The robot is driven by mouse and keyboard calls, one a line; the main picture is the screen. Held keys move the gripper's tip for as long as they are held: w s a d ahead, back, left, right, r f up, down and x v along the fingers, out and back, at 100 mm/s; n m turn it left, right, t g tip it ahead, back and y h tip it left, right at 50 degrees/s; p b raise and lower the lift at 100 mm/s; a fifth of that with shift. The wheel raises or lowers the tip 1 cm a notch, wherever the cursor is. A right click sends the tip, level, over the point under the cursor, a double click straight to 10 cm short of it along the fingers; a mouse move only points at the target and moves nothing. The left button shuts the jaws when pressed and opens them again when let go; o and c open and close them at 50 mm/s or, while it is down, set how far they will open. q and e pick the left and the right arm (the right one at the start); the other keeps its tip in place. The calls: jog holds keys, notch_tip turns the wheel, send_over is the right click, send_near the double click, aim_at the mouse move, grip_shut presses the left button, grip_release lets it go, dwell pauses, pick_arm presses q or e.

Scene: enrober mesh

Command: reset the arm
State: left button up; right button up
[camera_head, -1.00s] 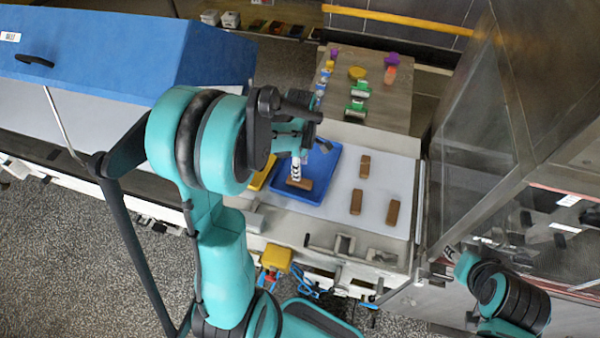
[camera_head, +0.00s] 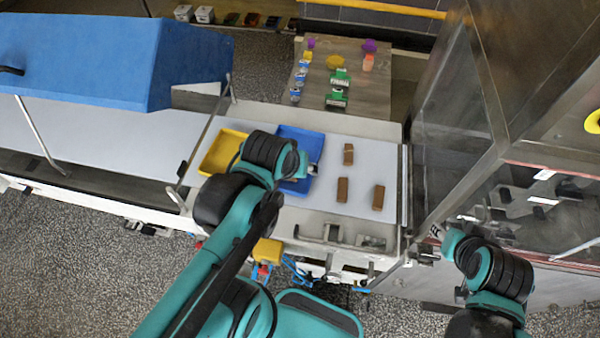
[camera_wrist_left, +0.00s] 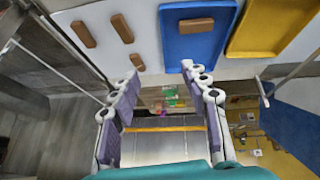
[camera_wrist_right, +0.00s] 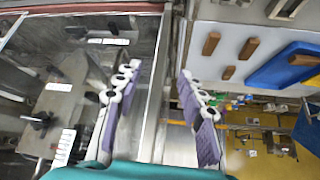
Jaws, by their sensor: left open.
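My left arm reaches in from the left in the head view. Its wrist is over the near side of the blue tray (camera_head: 292,133) and partly hides it. In the left wrist view my left gripper (camera_wrist_left: 160,80) is open, its pads apart with nothing between them. A brown bar (camera_wrist_left: 196,25) lies in the blue tray there, beyond the fingertips. My right arm is low at the right, by the glass-walled machine. In the right wrist view my right gripper (camera_wrist_right: 157,76) is open and empty, its fingers spread wide.
Three brown bars, one of them here (camera_head: 342,190), lie loose on the white belt (camera_head: 325,208). A yellow tray (camera_head: 222,150) is left of the blue one. The machine (camera_head: 455,110) stands at the right. A blue cover (camera_head: 110,60) is at the left. Small items stand on a back table (camera_head: 375,105).

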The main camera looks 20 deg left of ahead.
pick_arm(q)
jog(key=m, duration=0.1)
jog(key=s+d+m+t, duration=0.1)
jog(key=m, duration=0.1)
jog(key=shift+s+d, duration=0.1)
jog(key=shift+s, duration=0.15)
jog(key=shift+f, duration=0.15)
notch_tip(320, 180, down, 16)
jog(key=b, duration=1.6)
jog(key=shift+r, duration=0.3)
